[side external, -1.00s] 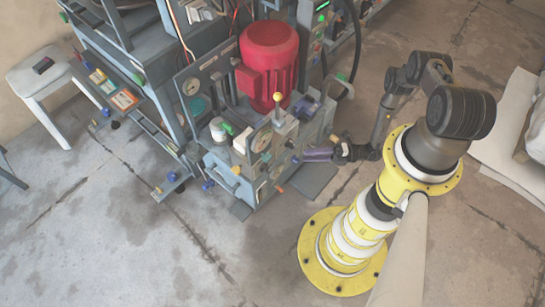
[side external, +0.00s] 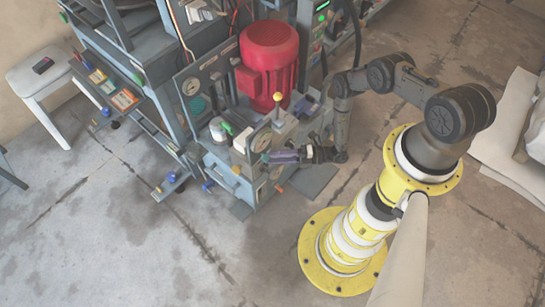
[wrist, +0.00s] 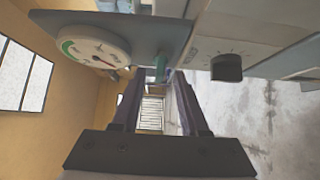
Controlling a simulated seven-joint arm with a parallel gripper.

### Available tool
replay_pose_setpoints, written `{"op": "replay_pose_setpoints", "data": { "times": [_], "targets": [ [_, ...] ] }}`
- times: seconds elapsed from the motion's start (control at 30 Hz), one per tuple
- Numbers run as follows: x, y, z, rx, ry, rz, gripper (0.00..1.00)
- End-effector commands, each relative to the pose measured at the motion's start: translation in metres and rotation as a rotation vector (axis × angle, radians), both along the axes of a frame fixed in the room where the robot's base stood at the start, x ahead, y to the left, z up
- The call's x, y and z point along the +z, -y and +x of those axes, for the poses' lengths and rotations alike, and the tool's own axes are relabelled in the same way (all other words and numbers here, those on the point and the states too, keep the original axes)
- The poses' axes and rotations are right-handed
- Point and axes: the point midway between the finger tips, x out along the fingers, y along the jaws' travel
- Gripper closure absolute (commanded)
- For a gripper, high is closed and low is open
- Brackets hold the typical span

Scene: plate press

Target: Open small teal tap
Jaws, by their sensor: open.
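A small teal tap (wrist: 160,66) sticks out from the edge of the machine panel in the wrist view, beside the round gauge. My gripper (wrist: 157,80) is open, with one purple finger on each side of the tap's line. The tap appears between the fingertips, but I cannot tell whether either finger touches it. In the side view my gripper (side external: 270,157) is at the right face of the grey press unit (side external: 232,185). I cannot make out the teal tap there.
A white dial gauge (wrist: 95,47) is left of the tap, and a black knob (wrist: 226,67) is on the pale panel to its right. A red motor (side external: 269,60) and a yellow-topped lever (side external: 277,98) stand above the gripper. The floor in front is clear.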

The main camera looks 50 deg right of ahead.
Motion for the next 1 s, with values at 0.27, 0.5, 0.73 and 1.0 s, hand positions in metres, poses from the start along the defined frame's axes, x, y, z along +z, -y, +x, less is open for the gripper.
{"op": "replay_pose_setpoints", "data": {
  "times": [0.27, 0.5, 0.73, 1.0],
  "targets": [
    [0.0002, -0.0114, 0.0104, 0.001, 0.001, 0.001, 0.56],
    [0.0003, -0.0113, 0.0109, 0.000, 0.001, 0.001, 0.56],
    [0.0003, -0.0112, 0.0109, 0.000, 0.001, 0.001, 0.94],
    [0.0003, -0.0108, 0.0112, -0.002, 0.001, 0.000, 1.00]
  ]
}}
